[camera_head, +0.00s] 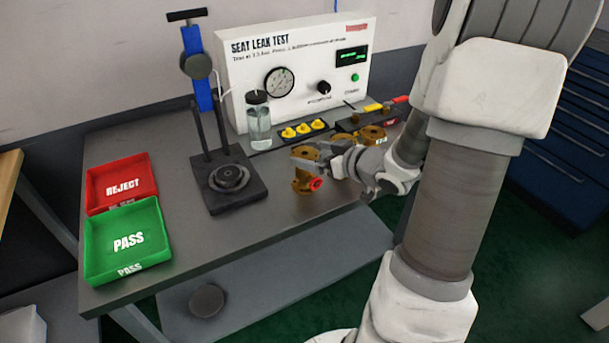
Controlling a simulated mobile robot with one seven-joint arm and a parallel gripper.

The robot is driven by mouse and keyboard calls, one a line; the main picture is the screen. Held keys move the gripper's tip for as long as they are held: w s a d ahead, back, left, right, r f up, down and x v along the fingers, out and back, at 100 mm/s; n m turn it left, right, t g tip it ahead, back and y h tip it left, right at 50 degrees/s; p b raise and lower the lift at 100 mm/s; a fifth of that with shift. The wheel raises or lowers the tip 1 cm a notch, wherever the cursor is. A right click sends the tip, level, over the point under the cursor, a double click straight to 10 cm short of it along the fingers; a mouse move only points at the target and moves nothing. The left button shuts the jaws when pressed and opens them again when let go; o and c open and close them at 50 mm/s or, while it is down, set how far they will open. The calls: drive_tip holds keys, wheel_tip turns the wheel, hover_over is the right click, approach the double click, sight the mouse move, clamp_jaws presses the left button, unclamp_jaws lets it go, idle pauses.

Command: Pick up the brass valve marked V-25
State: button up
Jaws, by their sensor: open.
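A brass valve (302,185) with a red ring on its side stands upright near the front edge of the grey bench. My gripper (310,157) reaches in from the right, with its jaws at the top of this valve. The jaws are open; I cannot tell whether they touch it. More brass valve bodies (372,132) show behind and to the right of my gripper, partly hidden by it and my arm. No V-25 marking is readable on any valve at this size.
A black clamp stand (235,188) stands left of the valve. The green PASS tray (126,262) and red REJECT tray (121,204) lie at the left. Behind are the seat leak tester (300,62), a liquid jar (258,120) and yellow fittings (304,128). Bench front-centre is clear.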

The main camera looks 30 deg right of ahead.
sight(303, 152)
drive_tip(key=shift+w+a+f, duration=0.2)
drive_tip(key=shift+w+f, duration=0.05)
drive_tip(key=shift+w, duration=0.35)
drive_tip(key=b+x, duration=0.1)
drive_tip(key=x, duration=0.1)
drive_tip(key=b+x, duration=0.1)
drive_tip(key=x, duration=0.1)
drive_tip(key=shift+a+f, duration=0.15)
drive_tip(key=shift+f, duration=0.25)
drive_tip(key=shift+w, duration=0.45)
clamp_jaws()
drive_tip(key=shift+r, duration=0.2)
